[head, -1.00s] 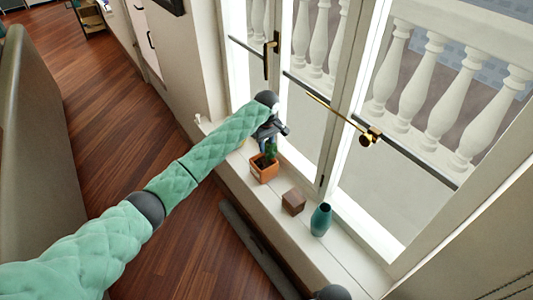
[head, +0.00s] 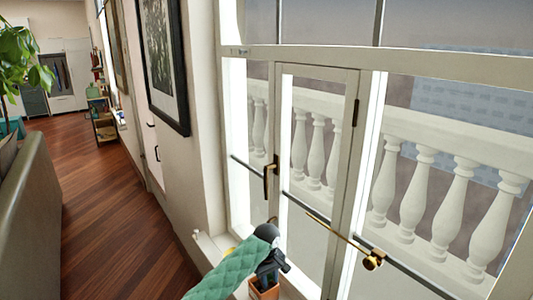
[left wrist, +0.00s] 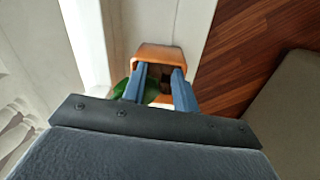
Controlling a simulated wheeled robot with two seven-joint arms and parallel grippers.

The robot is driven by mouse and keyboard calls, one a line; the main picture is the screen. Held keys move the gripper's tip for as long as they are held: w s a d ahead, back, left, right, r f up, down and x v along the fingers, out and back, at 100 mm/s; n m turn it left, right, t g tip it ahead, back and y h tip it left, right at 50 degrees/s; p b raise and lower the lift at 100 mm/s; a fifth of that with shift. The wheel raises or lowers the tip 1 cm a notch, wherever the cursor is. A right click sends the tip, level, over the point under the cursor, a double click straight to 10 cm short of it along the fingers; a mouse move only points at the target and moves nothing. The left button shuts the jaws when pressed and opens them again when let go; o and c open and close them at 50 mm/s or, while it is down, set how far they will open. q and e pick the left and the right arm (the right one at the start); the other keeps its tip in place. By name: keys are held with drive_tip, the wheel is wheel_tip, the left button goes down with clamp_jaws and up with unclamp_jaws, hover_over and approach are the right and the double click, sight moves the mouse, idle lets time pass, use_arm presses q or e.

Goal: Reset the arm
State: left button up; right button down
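My left arm reaches in from the bottom of the head view to the windowsill. My left gripper (head: 268,276) points down just above an orange pot (head: 264,293), which is cut off by the bottom edge. In the left wrist view the two blue fingers (left wrist: 159,82) are apart. The orange pot (left wrist: 160,53) lies beyond their tips, with a green plant (left wrist: 151,92) partly between and beside them. I cannot tell whether a finger touches the plant. My right gripper is not in view.
The window with a brass handle (head: 269,182) and a brass-ended rod (head: 372,260) stands close to my left arm. A framed picture (head: 162,60) hangs on the wall. Open wooden floor (head: 110,215) lies left, beside a sofa (head: 42,215).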

use_arm(q)
drive_tip(key=s+a+f+m+h, duration=0.1)
drive_tip(key=s+f+m, duration=0.1)
drive_tip(key=s, duration=0.5)
drive_tip(key=s+a+f+m+t, duration=0.1)
drive_tip(key=s+a+f, duration=0.15)
drive_tip(key=s, duration=0.45)
drive_tip(key=s+a+f+m+h, duration=0.1)
drive_tip(key=s+f+m, duration=0.15)
drive_tip(key=s, duration=0.45)
drive_tip(key=s+a+r+m+t+y, duration=0.1)
drive_tip(key=s+a+r, duration=0.1)
drive_tip(key=s+a, duration=0.9)
drive_tip(key=s+a+r+m+t+y, duration=0.1)
drive_tip(key=s+a+r, duration=0.2)
drive_tip(key=s+a, duration=0.75)
drive_tip(key=s+d+f+g, duration=0.1)
drive_tip(key=d+f, duration=0.3)
drive_tip(key=f, duration=0.4)
drive_tip(key=s+d+f, duration=0.4)
drive_tip(key=d+f, duration=0.1)
drive_tip(key=f, duration=0.4)
drive_tip(key=shift+s+g, duration=0.15)
drive_tip(key=shift+g, duration=0.25)
drive_tip(key=shift+a, duration=0.1)
